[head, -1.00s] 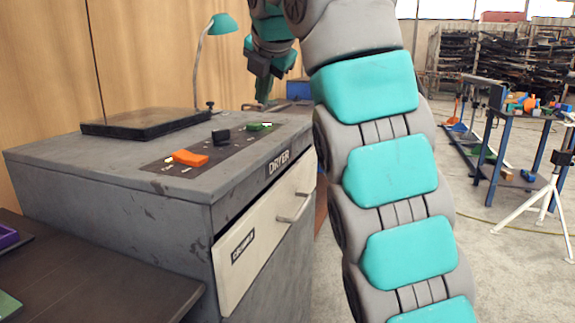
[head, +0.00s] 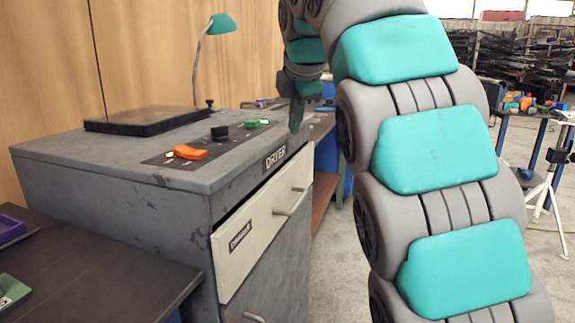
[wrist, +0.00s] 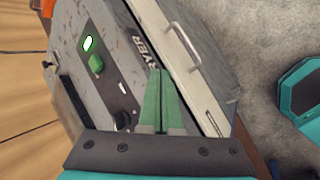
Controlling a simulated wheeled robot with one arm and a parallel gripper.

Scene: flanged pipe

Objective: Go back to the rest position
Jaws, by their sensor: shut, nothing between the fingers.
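My gripper (head: 297,115) hangs at the dryer's right front corner in the head view, fingers pointing down. In the wrist view its green fingers (wrist: 161,100) are together with nothing between them. The grey dryer cabinet (head: 110,200) stands at the left, with an orange switch (head: 189,152), a black knob (head: 220,132) and a green switch (head: 251,124) on its top panel. The green switch also shows in the wrist view (wrist: 96,63). A cream drawer front (head: 262,225) with a handle is on the dryer's front. My gripper appears apart from the panel.
A black plate (head: 148,120) and a teal lamp (head: 221,24) are at the dryer's back. A dark table (head: 100,262) is at the left front. A white tripod stand (head: 547,185) is at the right. Some grey floor (head: 340,285) right of the dryer is clear.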

